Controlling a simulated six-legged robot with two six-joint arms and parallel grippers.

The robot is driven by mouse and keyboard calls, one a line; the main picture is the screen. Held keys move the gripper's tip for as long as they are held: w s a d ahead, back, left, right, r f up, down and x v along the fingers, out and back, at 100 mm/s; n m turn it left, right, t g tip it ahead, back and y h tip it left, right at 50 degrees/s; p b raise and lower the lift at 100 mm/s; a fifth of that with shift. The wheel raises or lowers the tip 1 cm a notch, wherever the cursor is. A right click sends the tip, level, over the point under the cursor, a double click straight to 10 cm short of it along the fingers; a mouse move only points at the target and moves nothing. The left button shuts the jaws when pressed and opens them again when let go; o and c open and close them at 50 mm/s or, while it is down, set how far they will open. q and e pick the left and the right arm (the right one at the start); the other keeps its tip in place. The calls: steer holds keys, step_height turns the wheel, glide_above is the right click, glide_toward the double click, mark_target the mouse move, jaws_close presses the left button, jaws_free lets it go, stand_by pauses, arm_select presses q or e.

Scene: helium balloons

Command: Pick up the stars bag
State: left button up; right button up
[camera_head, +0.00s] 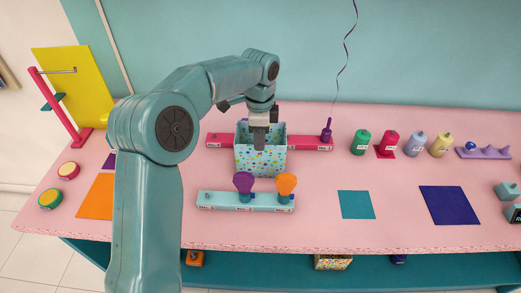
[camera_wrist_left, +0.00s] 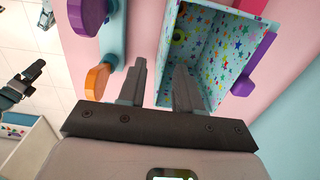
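The stars bag (camera_head: 248,163) is a pale teal, open-topped bag with coloured stars. It stands upright mid-table, between the pink rack and the pale blue rack. In the left wrist view the stars bag (camera_wrist_left: 232,45) shows its open inside, with something green partly visible in it. My left gripper (camera_head: 259,141) points down at the bag's top. In the left wrist view the left gripper (camera_wrist_left: 160,70) has its fingers apart with a gap between them. One finger overlaps the bag's opening and the other is beside its wall. Contact cannot be told. My right gripper is not in view.
A pale blue rack (camera_head: 215,201) with purple and orange balloon-shaped pieces stands in front of the bag. A pink rack (camera_head: 310,142) is behind it, with a purple weight (camera_head: 326,131) and string. Several bottles stand right. The table around the teal mat (camera_head: 356,205) is clear.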

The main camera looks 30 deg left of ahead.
arm_select(q)
steer(key=f, duration=0.4)
steer(key=shift+w+a+f+p, duration=0.1)
steer(key=shift+a+f+p, duration=0.1)
steer(key=shift+a+p, duration=0.15)
steer(key=shift+f, duration=0.15)
steer(key=shift+d, duration=0.25)
steer(key=shift+w+a+f, duration=0.1)
steer(key=shift+a+f, duration=0.05)
jaws_close()
steer(key=shift+s, duration=0.2)
steer(key=shift+w, duration=0.2)
